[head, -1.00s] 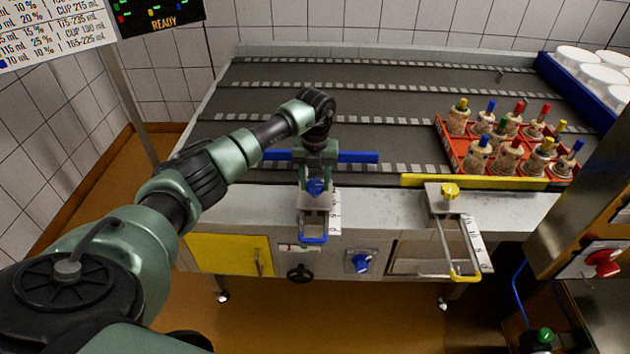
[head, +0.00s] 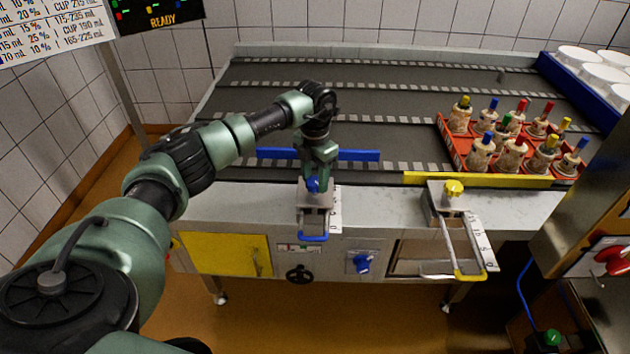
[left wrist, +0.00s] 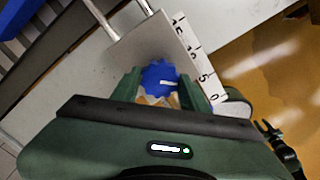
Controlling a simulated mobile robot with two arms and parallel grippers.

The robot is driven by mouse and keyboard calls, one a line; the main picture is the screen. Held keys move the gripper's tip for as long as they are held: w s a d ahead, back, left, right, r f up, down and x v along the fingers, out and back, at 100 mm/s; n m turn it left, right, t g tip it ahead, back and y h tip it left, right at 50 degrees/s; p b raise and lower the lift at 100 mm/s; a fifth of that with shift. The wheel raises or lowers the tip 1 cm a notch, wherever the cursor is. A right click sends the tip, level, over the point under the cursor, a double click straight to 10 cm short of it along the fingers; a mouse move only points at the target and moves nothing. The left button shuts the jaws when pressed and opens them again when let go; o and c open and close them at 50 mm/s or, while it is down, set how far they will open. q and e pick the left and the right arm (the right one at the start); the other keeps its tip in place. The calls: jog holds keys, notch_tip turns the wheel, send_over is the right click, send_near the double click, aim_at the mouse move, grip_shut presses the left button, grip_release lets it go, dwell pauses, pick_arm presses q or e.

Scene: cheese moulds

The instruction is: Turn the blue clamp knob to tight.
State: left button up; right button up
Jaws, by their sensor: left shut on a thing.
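The blue clamp knob (head: 313,185) sits on top of a small metal clamp block (head: 316,198) at the table's front edge. In the left wrist view the knob (left wrist: 159,77) is a scalloped blue disc with a white pointer line. My left gripper (head: 314,180) comes down on the knob from above. In the wrist view its two green fingers (left wrist: 158,88) are on either side of the knob, shut on it. The fingers hide part of the knob in the head view.
A blue guide bar (head: 358,155) lies behind the clamp. To the right are a yellow knob (head: 453,187) on its own clamp and a yellow bar (head: 425,179). A red crate (head: 450,151) holds several stoppered moulds.

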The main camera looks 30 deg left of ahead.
pick_arm(q)
jog(key=m+b, duration=0.1)
jog(key=m, duration=0.2)
jog(key=shift+w+m, duration=0.1)
jog(key=shift+m, duration=0.3)
jog(key=m+b, duration=0.1)
jog(key=m, duration=0.2)
jog(key=shift+m, duration=0.3)
jog(key=m, duration=0.4)
jog(key=shift+r+b, duration=0.1)
jog(key=shift+b, duration=0.3)
jog(key=shift+m, duration=1.9)
jog(key=o, duration=1.2)
jog(key=shift+o, duration=0.9)
